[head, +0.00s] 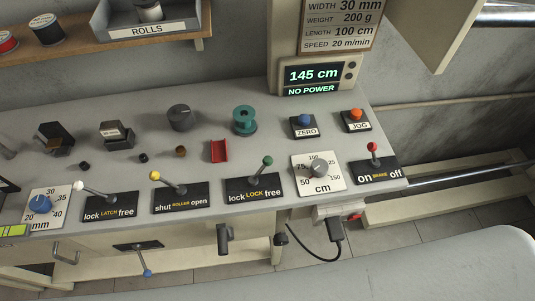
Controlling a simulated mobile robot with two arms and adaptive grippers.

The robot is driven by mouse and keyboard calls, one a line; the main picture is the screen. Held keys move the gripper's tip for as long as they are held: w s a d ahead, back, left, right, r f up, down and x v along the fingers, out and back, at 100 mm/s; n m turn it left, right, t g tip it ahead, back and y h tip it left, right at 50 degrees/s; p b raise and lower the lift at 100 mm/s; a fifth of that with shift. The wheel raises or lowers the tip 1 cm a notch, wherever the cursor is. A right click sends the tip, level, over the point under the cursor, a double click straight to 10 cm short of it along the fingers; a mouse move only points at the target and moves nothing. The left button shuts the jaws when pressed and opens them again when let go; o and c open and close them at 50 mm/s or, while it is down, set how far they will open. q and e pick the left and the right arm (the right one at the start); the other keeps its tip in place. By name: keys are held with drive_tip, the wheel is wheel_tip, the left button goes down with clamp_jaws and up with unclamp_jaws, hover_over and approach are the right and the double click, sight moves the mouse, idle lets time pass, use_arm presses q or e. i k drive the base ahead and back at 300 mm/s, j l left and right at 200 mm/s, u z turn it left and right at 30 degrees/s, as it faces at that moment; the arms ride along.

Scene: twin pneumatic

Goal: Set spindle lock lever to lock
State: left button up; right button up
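In the head view, a lever with a green knob (268,160) stands on a black plate (262,194) marked lock, LOCK, free. No plate that I can read says spindle; this one carries the word LOCK. The lever leans up and to the right, towards the free side. A second lever with a white knob (82,188) stands on a plate marked lock, LATCH, free and leans left, towards lock. Neither of my grippers is in view, and nothing touches these levers.
A yellow-knobbed roller lever (155,175) stands left of the green one, and a centimetre dial (319,168) stands right. A red-knobbed brake lever (372,148) is farther right. The display (312,74) reads 145 cm, NO POWER. A red channel piece (219,151) lies behind the levers.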

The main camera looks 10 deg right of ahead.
sight(268, 160)
drive_tip(key=k+l, duration=0.1)
drive_tip(key=l, duration=0.35)
drive_tip(key=k+l, duration=0.1)
drive_tip(key=l, duration=0.3)
drive_tip(key=k+l, duration=0.15)
drive_tip(key=l, duration=0.3)
drive_tip(key=k+l, duration=0.1)
drive_tip(key=l, duration=0.3)
drive_tip(key=u, duration=0.05)
